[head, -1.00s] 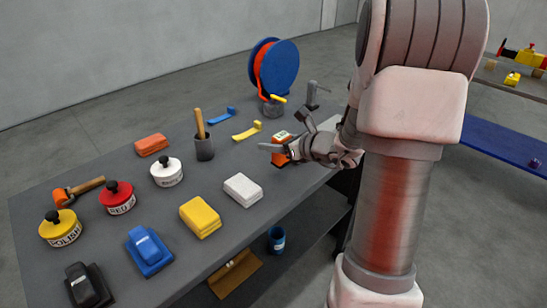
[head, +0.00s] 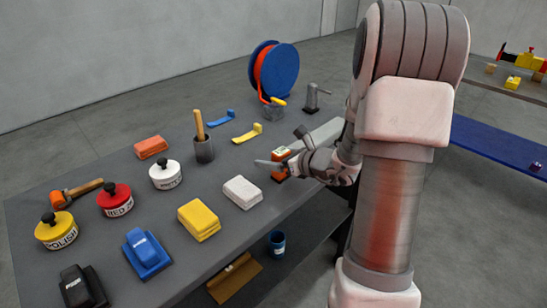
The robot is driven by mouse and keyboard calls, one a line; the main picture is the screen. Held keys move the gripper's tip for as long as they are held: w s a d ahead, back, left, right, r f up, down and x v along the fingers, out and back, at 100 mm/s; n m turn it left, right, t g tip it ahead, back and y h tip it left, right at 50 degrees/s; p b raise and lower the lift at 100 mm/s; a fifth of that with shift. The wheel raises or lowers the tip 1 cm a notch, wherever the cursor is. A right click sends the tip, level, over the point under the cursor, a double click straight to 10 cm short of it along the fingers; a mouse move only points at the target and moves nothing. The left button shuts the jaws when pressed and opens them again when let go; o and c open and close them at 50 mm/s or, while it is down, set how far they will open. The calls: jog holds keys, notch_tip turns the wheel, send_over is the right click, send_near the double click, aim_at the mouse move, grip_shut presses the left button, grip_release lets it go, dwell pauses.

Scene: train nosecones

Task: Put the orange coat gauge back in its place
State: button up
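The orange coat gauge (head: 280,155) is upright at my gripper, near the right front edge of the grey bench. It is a small orange block with a pale patch on top. My gripper (head: 273,164) reaches in from the right. One finger crosses the gauge's front, and orange shows above and below it. The gripper appears shut on the gauge; the far finger is hidden. I cannot tell whether the gauge's bottom touches the bench.
The grey bench (head: 100,228) holds a white block (head: 242,192), yellow block (head: 199,219), labelled tins, a cup with a wooden handle (head: 203,148), a yellow strap-like tool (head: 247,133) and a blue reel (head: 281,72). A light grey flat patch (head: 322,134) lies behind the gripper.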

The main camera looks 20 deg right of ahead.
jog(key=shift+s+r+p, duration=0.15)
jog(key=shift+r+p, duration=0.15)
jog(key=p+v, duration=0.1)
jog(key=v, duration=1)
jog(key=shift+s+p, duration=0.25)
jog(key=shift+p, duration=0.05)
jog(key=shift+d+r, duration=0.1)
jog(key=shift+d, duration=0.05)
